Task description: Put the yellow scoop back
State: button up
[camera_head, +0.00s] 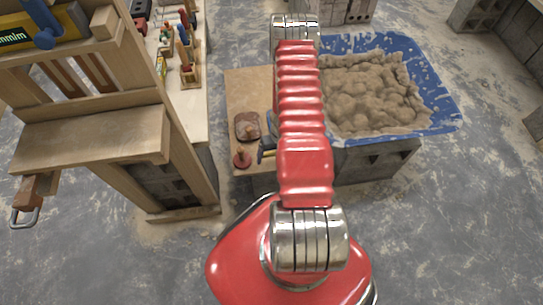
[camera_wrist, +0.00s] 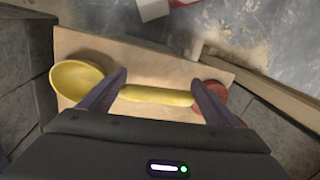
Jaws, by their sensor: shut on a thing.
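The yellow scoop shows in the wrist view with its round bowl (camera_wrist: 77,80) at the left and its handle (camera_wrist: 157,95) running across between the fingers. My gripper (camera_wrist: 159,78) is shut on the scoop, with one dark finger towards the bowl and the other at the handle's far end. The scoop is over a light wooden board (camera_wrist: 145,62); I cannot tell whether it touches it. In the head view my red arm hides most of the gripper and scoop beside the board (camera_head: 248,88).
A blue tub (camera_head: 440,100) of mortar (camera_head: 370,95) stands on blocks at the right. A brown item (camera_head: 247,125) and a red round item (camera_head: 242,160) with a knob lie on the board. A wooden rack (camera_head: 90,145) and a bench (camera_head: 190,110) with tools stand at the left.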

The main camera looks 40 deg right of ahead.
jog(key=shift+f, duration=0.3)
dwell(0.5)
jog(key=o, duration=1.8)
jog(key=shift+r, duration=0.1)
jog(key=shift+s+d+r, duration=0.2)
jog(key=shift+d+r, duration=0.15)
jog(key=shift+r, duration=1.85)
jog(key=shift+s+d+r, duration=0.15)
jog(key=shift+d+r, duration=0.15)
jog(key=shift+r, duration=1.95)
jog(key=shift+s+d+r, duration=0.2)
jog(key=shift+d+r, duration=0.15)
jog(key=shift+r, duration=1.85)
